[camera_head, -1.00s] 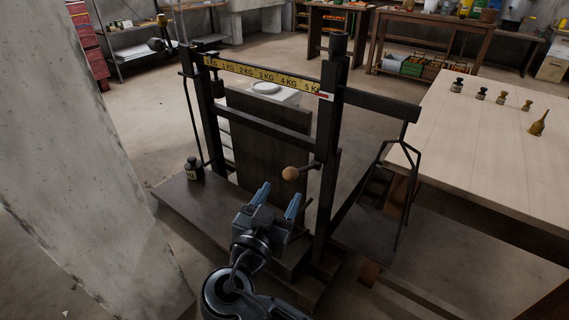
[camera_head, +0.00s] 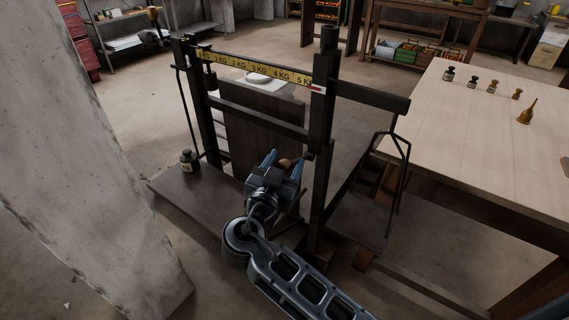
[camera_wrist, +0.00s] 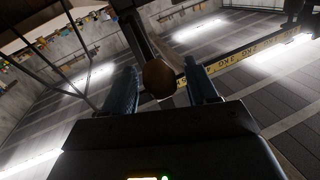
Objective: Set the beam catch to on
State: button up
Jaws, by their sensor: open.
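The beam scale stands in the middle of the head view, with a dark frame and a yellow marked beam (camera_head: 258,72). The catch is a short lever with a round wooden knob (camera_head: 284,163) on the right post. My gripper (camera_head: 283,160) is open at the knob, its blue fingers either side of it in the picture. In the wrist view the knob (camera_wrist: 159,78) shows between the two fingertips (camera_wrist: 163,84), nearer the top. I cannot tell whether the fingers touch it. The lever behind the knob is mostly hidden in the head view.
A dark weight (camera_head: 188,160) stands on the scale's platform (camera_head: 170,186). A hanging pan (camera_head: 362,218) is at the right. A wooden table (camera_head: 480,135) with several small weights stands further right. A concrete pillar (camera_head: 70,150) is at the left.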

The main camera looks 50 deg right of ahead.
jog(key=shift+c, duration=0.4)
grip_shut()
